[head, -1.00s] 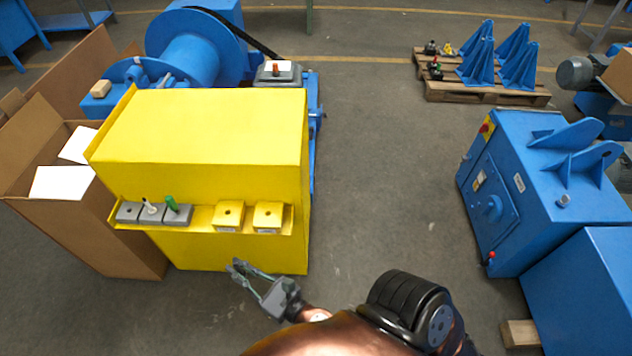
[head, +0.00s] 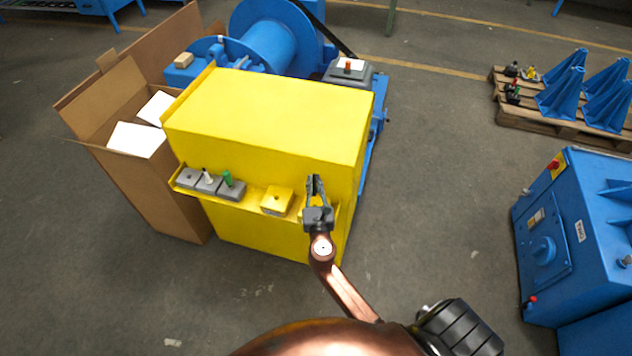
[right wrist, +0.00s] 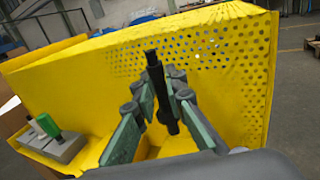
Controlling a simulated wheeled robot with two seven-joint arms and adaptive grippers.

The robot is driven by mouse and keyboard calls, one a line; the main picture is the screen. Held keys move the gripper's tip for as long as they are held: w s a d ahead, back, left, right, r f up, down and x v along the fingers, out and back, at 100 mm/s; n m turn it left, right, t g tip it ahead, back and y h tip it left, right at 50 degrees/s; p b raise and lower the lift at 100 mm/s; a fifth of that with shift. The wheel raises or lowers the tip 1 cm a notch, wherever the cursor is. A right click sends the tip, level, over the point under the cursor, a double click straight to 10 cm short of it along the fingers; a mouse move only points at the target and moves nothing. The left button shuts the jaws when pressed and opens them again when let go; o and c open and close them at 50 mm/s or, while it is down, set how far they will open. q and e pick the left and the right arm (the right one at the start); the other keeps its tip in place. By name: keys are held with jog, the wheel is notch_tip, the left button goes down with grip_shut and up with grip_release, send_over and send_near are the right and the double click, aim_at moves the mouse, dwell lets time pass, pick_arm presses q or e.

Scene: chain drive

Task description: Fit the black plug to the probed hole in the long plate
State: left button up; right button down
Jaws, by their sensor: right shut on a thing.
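A black plug (right wrist: 160,90) stands between the fingers of my right gripper (right wrist: 158,95) in the right wrist view, its narrow end pointing up. In the head view my right gripper (head: 314,182) is in front of the yellow housing, over the right end of its ledge. A row of grey blocks (head: 186,179) sits on the left of the ledge, with a white peg (head: 208,176) and a green peg (head: 228,179). I cannot tell which piece is the long plate or which hole is probed. My left gripper is out of view.
The yellow housing (head: 270,115) rises behind the ledge. A cardboard box (head: 165,190) stands left. Open floor (head: 440,190) lies right.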

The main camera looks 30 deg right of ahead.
aim_at(315, 194)
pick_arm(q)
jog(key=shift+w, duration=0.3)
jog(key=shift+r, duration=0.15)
